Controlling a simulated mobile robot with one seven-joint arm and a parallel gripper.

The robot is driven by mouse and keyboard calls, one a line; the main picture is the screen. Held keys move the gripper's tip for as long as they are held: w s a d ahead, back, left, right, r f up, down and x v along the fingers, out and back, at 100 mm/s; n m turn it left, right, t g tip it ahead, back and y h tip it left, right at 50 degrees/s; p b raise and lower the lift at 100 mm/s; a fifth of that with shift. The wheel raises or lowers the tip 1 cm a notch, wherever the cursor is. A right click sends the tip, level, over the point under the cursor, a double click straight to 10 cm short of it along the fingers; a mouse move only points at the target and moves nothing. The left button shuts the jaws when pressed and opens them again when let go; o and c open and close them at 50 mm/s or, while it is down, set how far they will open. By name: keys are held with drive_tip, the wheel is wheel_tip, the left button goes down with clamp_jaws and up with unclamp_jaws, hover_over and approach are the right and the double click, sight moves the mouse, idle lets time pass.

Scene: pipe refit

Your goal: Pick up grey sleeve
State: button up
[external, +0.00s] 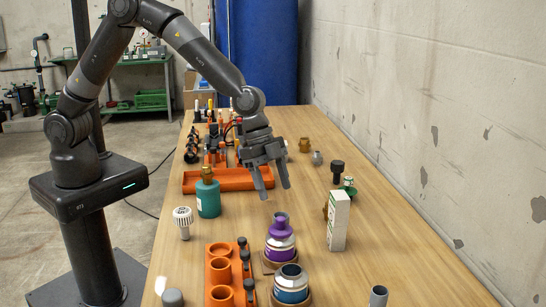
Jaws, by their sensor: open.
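A grey hollow cylinder (377,297), which looks like the grey sleeve, stands at the near right of the table, partly cut off by the bottom edge. A rounded grey piece (172,299) stands at the near left, also cut at the bottom. A small grey fitting (317,158) stands farther back on the right. My gripper (274,191) is open and empty, fingers pointing down above the middle of the table. It is well apart from the grey cylinder, farther back and to its left.
A purple-topped bottle (280,234) and a blue-banded piece (291,284) stand in front of my gripper. A white box (339,220), teal bottle (208,198), orange holder (219,272) and orange tray (230,180) stand around. Bare tabletop (400,250) lies at the right, beside the wall.

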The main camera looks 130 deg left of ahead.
drive_tip(key=x, duration=0.3)
drive_tip(key=shift+f, duration=0.4)
drive_tip(key=x, duration=0.5)
drive_tip(key=shift+s+a+f, duration=0.15)
drive_tip(key=shift+s, duration=0.1)
drive_tip(key=c, duration=1)
